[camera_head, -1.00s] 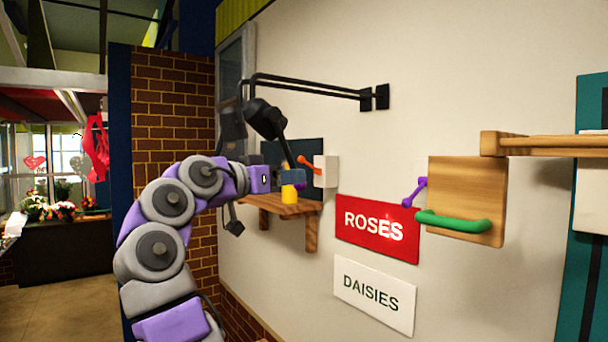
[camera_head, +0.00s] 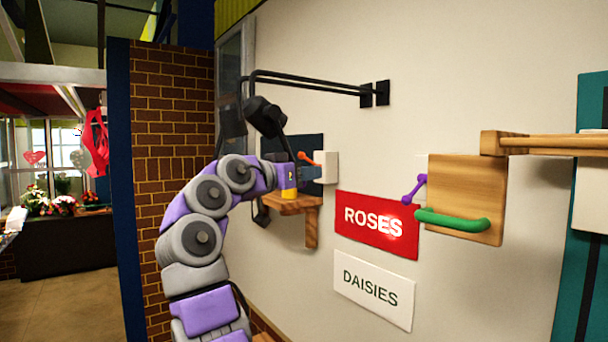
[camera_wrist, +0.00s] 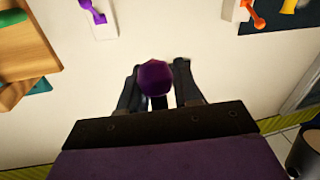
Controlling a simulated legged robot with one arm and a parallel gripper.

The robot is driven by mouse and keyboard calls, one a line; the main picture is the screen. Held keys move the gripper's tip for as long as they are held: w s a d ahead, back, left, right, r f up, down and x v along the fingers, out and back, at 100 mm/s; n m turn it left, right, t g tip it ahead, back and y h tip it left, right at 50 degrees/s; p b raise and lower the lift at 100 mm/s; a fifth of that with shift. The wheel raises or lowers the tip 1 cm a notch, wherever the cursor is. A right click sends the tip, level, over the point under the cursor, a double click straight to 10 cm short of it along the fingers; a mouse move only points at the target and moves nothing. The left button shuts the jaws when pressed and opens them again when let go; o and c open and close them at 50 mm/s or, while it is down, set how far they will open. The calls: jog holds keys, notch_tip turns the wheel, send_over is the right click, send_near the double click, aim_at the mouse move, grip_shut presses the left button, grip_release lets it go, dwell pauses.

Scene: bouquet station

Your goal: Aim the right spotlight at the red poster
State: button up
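A black spotlight (camera_head: 265,116) hangs from a bracket on the wall, with a dark rod slanting down from it toward my gripper. Another dark lamp-like shape (camera_head: 232,118) is behind it on the left. The red ROSES poster (camera_head: 365,222) is on the wall to the right, with a bright patch on its right half. My gripper (camera_head: 311,172) is beside the small shelf, left of the poster. In the wrist view, a purple ball (camera_wrist: 155,77) sits between the two dark fingers of my gripper (camera_wrist: 158,78). I cannot tell whether they press on it.
A white DAISIES sign (camera_head: 373,290) is below the poster. A white plate with an orange lever (camera_head: 306,157) is close by my gripper. A wooden panel (camera_head: 470,175) carries a green handle (camera_head: 452,222), with a purple lever (camera_head: 414,190) beside it. The small wooden shelf (camera_head: 312,228) is below my gripper.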

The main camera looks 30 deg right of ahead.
grip_shut()
jog(key=shift+a+f+y, duration=0.15)
jog(key=shift+a+y, duration=0.15)
jog(key=shift+o, duration=2.1)
grip_release()
jog(key=f+v, duration=0.1)
jog(key=v, duration=1.6)
jog(key=shift+w+a+r, duration=0.15)
jog(key=shift+a+r, duration=0.15)
jog(key=shift+r, duration=0.1)
